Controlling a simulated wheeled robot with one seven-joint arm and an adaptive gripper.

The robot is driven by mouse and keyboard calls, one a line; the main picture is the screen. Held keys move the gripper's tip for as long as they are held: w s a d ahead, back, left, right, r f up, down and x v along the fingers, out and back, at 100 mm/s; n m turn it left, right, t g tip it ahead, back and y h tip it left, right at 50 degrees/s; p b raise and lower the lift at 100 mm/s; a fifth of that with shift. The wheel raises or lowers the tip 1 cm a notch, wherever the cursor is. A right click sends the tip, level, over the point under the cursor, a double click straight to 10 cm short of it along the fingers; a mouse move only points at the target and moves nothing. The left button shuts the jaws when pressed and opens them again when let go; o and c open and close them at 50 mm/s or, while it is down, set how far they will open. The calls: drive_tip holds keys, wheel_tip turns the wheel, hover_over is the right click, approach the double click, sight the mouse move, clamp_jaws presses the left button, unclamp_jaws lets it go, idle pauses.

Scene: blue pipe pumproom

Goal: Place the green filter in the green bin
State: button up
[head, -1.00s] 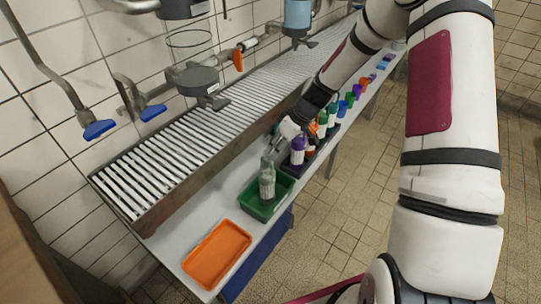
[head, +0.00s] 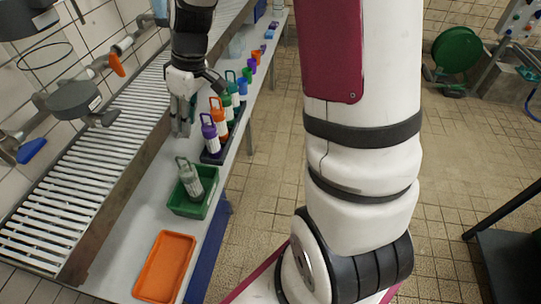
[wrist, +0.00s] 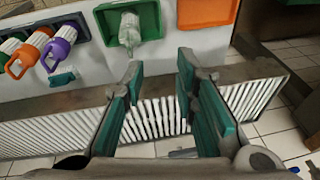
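A pale grey-green filter (head: 192,184) with a loop handle is in the green bin (head: 211,198) on the narrow table. It looks slightly tilted in the head view, and its lower end is hidden by the bin wall. In the wrist view the filter (wrist: 129,33) and part of the green bin (wrist: 109,20) show at the top. My gripper (head: 181,134) is above the table, behind the bin and apart from the filter. In the wrist view my gripper's fingers (wrist: 159,76) are spread with nothing between them.
An orange tray (head: 164,267) lies at the near end of the table. A purple bottle (head: 210,137), an orange bottle (head: 219,120) and a green bottle (head: 232,90) stand in a row behind the bin. A slatted metal grate (head: 92,165) runs along the left.

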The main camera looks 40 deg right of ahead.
drive_tip(key=s+a+r+m+h, duration=0.2)
drive_tip(key=s+r+m, duration=0.1)
drive_tip(key=s+r, duration=1)
drive_tip(key=s+m, duration=0.3)
drive_tip(key=s, duration=1.4)
drive_tip(key=shift+s+d+f+h, duration=0.15)
drive_tip(key=shift+d+f+h, duration=0.05)
drive_tip(key=shift+d+h, duration=0.1)
wheel_tip(320, 180, up, 16)
drive_tip(key=t+p, duration=0.2)
drive_tip(key=p, duration=1.1)
drive_tip(key=shift+f+t+p, duration=0.25)
drive_tip(key=shift+t+p, duration=0.15)
